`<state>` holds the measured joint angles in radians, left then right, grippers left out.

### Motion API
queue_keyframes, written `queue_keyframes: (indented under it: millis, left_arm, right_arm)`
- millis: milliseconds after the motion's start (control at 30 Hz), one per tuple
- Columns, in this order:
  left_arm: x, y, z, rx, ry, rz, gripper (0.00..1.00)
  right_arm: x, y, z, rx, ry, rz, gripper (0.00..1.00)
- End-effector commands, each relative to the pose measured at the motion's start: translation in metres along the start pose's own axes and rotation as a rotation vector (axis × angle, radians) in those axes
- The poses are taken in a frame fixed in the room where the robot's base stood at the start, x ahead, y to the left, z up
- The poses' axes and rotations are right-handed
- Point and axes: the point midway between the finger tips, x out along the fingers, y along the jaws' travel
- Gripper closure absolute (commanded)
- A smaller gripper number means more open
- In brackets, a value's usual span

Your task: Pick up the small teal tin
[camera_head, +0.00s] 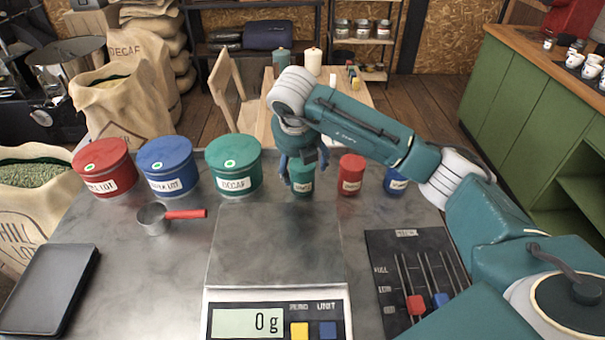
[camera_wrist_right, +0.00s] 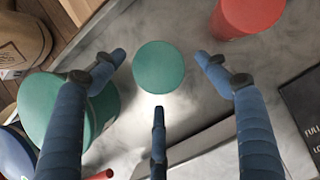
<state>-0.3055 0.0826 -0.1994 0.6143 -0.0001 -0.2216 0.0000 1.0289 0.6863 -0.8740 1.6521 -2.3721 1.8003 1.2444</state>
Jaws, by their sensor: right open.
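The small teal tin (camera_head: 302,187) stands on the grey metal table behind the scale, left of a small red tin. In the right wrist view its round lid (camera_wrist_right: 158,67) lies between the spread blue fingers. My right gripper (camera_head: 300,166) is open, pointing down over the tin, and partly hides it in the head view. I see no grip on the tin, and cannot tell whether any finger touches it. My left gripper is not in view.
A small red tin (camera_head: 351,176) and a small blue tin (camera_head: 395,183) stand to the right. Large red (camera_head: 104,168), blue (camera_head: 167,168) and teal (camera_head: 233,167) tins stand left. The scale (camera_head: 275,245) reads 0 g. A red-handled scoop (camera_head: 155,218) lies left.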

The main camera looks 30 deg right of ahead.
Motion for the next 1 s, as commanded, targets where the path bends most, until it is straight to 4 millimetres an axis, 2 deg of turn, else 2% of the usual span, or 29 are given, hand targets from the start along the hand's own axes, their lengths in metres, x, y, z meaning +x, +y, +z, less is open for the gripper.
queue_keyframes:
  millis: [133,300,567,667,800,833,1000]
  left_arm:
    - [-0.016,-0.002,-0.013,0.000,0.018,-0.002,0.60]
    - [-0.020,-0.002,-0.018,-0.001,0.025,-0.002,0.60]
    - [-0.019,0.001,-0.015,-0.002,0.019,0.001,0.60]
    - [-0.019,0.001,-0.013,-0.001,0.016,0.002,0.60]
    - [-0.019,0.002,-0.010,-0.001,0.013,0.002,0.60]
    - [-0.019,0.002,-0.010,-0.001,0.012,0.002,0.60]
    - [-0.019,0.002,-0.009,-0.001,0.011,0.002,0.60]
  right_arm:
    - [0.020,-0.003,0.001,0.002,0.005,-0.005,0.26]
    - [0.042,-0.002,0.001,0.000,0.003,-0.002,0.26]
    - [0.046,-0.002,0.001,0.000,0.001,-0.001,0.26]
    - [0.046,-0.002,0.001,0.000,0.001,-0.001,0.42]
    - [0.046,-0.002,0.001,0.000,0.001,-0.001,0.70]
    - [0.046,-0.002,0.001,0.000,0.001,-0.001,0.73]
    - [0.045,-0.002,0.002,0.001,0.000,0.000,0.73]
